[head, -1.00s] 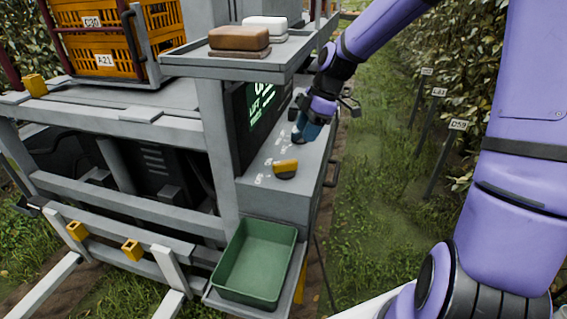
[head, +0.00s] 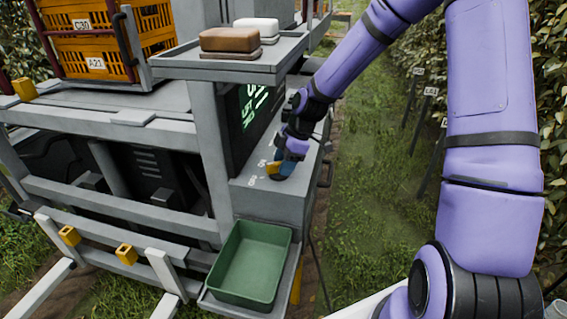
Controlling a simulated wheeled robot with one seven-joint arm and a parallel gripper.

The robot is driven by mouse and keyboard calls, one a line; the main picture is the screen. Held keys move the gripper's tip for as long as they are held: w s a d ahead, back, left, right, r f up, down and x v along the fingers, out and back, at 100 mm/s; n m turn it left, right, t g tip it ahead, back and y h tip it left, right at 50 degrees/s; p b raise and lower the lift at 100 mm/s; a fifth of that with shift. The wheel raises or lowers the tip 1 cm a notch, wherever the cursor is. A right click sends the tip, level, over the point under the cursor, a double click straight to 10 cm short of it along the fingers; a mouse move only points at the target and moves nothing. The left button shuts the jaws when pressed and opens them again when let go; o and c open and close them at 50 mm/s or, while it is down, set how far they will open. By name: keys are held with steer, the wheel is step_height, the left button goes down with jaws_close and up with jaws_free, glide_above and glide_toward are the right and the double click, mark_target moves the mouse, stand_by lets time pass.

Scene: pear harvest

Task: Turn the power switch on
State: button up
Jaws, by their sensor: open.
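The power switch is a rotary knob with a yellow handle (head: 272,168) on the grey control panel (head: 262,200). White lettering, too small to read surely, stands to its left. My gripper (head: 282,169), with blue fingers, is down at the knob, at its right side. The fingers hide part of the knob and its dark base. The gripper is open; I cannot tell whether a finger touches the handle or whether the handle is between the fingers.
A dark screen (head: 250,108) with green text stands behind the panel. A shelf (head: 205,66) with brown and white blocks overhangs it. A green tray (head: 220,272) is in front. Orange crates (head: 75,70) stand at the upper left. Grass (head: 370,220) is open to the right.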

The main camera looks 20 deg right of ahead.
steer(key=shift+f, duration=0.1)
jaws_close()
steer(key=shift+s+m, duration=0.1)
steer(key=shift+m, duration=0.3)
steer(key=m, duration=0.2)
steer(key=m+t, duration=0.1)
steer(key=m+t+h, duration=0.1)
steer(key=m, duration=0.1)
steer(key=shift+s+a+m, duration=0.25)
steer(key=shift+s+m, duration=0.05)
steer(key=shift+s, duration=0.05)
steer(key=m, duration=0.2)
steer(key=m+t+h, duration=0.1)
steer(key=m, duration=0.2)
steer(key=shift+s+a+t, duration=0.15)
steer(key=shift+a+t, duration=0.05)
steer(key=shift+t, duration=0.1)
steer(key=shift+m+h, duration=0.3)
steer(key=shift+m, duration=0.1)
jaws_free()
